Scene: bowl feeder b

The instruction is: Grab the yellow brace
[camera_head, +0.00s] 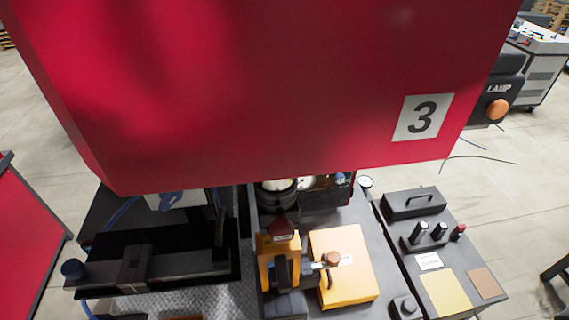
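An upright orange-yellow bracket (264,257) stands at the lower middle of the head view, with a dark red cap on its top and dark parts in front of it. Beside it on the right is an orange-yellow block (345,279) with a brown round knob at its upper part. I cannot tell for sure which of these is the yellow brace. Neither of my grippers can be made out in this view.
A large red panel (270,90) marked 3 hangs over the bench and hides its back. A black fixture (190,262) lies left. A grey control box (425,225) with knobs and a flat yellow plate (446,291) stands right. Open floor lies beyond.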

